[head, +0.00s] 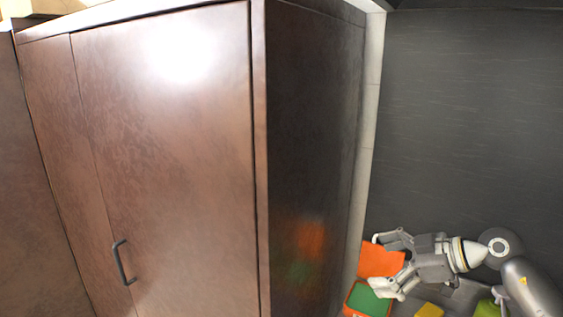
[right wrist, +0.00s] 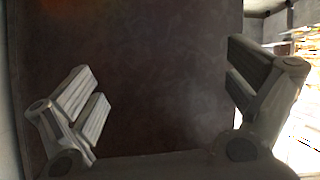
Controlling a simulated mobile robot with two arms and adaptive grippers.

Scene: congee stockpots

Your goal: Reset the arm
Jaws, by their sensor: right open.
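My right gripper (head: 382,262) is at the lower right of the head view, its arm coming in from the right. Its fingers are spread apart with nothing between them. In the right wrist view the open fingers (right wrist: 165,90) stand on either side of a dark brown surface. My left gripper is in neither view. No stockpot shows in either view.
A tall brown cabinet (head: 170,150) with a dark handle (head: 122,263) fills the left and middle. A dark grey wall (head: 470,120) is at the right. Below my right gripper are an orange item (head: 380,259), a green item (head: 368,301) and a yellow item (head: 429,311).

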